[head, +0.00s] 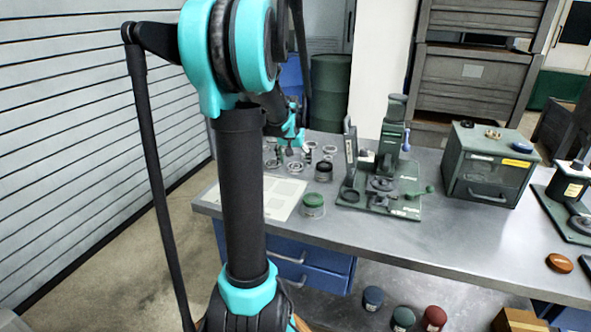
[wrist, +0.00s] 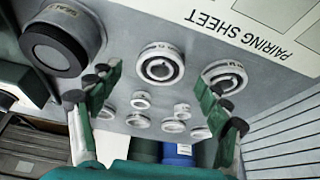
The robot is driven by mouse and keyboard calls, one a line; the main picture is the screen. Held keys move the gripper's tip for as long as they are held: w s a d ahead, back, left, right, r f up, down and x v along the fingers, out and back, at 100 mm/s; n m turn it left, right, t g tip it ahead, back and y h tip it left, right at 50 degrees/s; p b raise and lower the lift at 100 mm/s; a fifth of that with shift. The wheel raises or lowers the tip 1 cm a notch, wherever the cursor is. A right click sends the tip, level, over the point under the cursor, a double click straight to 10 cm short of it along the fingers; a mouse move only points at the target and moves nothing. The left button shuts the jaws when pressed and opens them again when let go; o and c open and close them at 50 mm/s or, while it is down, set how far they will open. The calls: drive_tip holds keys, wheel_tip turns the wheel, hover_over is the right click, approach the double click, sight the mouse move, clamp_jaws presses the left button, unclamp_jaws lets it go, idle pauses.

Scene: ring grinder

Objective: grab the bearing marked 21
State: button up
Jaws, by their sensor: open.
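Several pale ring bearings lie on the grey bench. In the wrist view, one large bearing (wrist: 160,67) is near the centre and another large bearing (wrist: 225,77) is to its right. Smaller bearings, such as one at the left (wrist: 140,100) and one in the middle (wrist: 182,111), lie between my finger pads. The marks on the bearings are too small to read, so I cannot tell which is 21. My gripper (wrist: 162,92) is open and empty above the group. In the head view, my gripper (head: 291,146) is over the bearings (head: 297,167), partly hiding them.
A sheet printed "PAIRING SHEET" (wrist: 245,22) lies beside the bearings. A dark round container (wrist: 58,45) stands close to my left finger. A green-lidded jar (head: 313,203), a green press (head: 388,165) and a drawer box (head: 487,168) stand on the bench.

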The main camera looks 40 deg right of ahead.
drive_tip(key=shift+x, duration=1.15)
drive_tip(key=shift+c, duration=0.5)
drive_tip(key=c, duration=1.3)
drive_tip(key=shift+r, duration=0.1)
drive_tip(key=shift+c, duration=0.2)
